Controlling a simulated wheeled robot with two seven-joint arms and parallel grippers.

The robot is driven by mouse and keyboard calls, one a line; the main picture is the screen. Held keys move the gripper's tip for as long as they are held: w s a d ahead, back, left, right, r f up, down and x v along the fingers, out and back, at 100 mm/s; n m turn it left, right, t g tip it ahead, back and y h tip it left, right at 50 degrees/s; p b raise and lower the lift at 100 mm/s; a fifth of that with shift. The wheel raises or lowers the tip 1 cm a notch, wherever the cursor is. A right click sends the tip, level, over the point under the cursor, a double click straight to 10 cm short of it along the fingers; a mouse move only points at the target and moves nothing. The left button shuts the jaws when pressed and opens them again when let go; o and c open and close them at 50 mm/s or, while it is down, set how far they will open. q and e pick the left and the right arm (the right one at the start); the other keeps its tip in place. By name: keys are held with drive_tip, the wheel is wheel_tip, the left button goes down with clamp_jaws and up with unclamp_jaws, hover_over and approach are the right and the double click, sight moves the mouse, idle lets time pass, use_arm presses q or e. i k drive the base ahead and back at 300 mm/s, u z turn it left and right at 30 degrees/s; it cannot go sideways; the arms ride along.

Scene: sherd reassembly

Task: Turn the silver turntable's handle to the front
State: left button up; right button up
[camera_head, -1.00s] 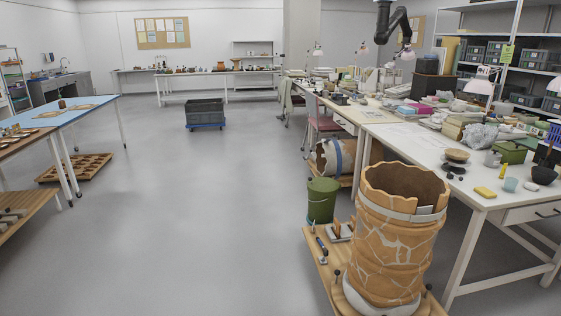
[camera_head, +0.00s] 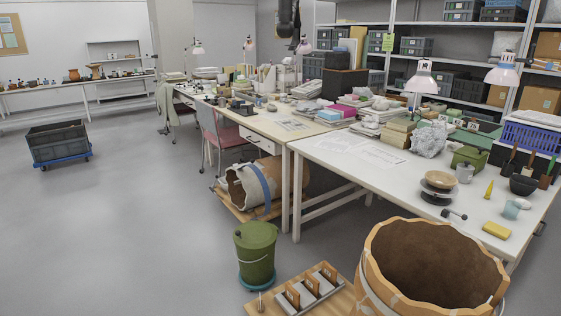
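On the right white table stands a small round turntable (camera_head: 437,197) with a pale disc over a dark base. A tan bowl (camera_head: 439,180) sits on top of it. A short metal bar with dark ends (camera_head: 454,214) shows just in front and to the right of it; I cannot tell whether it is joined to the turntable as its handle. A large tan jar (camera_head: 432,272) with a jagged rim stands at the lower right; its foot is cut off by the picture edge. Neither of my grippers is in view.
A green lidded bucket (camera_head: 256,252) stands on the floor left of the jar, near a wooden board (camera_head: 340,302) with a rack. Open floor lies at left.

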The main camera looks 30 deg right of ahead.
sight(450, 193)
drive_tip(key=i, duration=2.05)
drive_tip(key=z, duration=3.9)
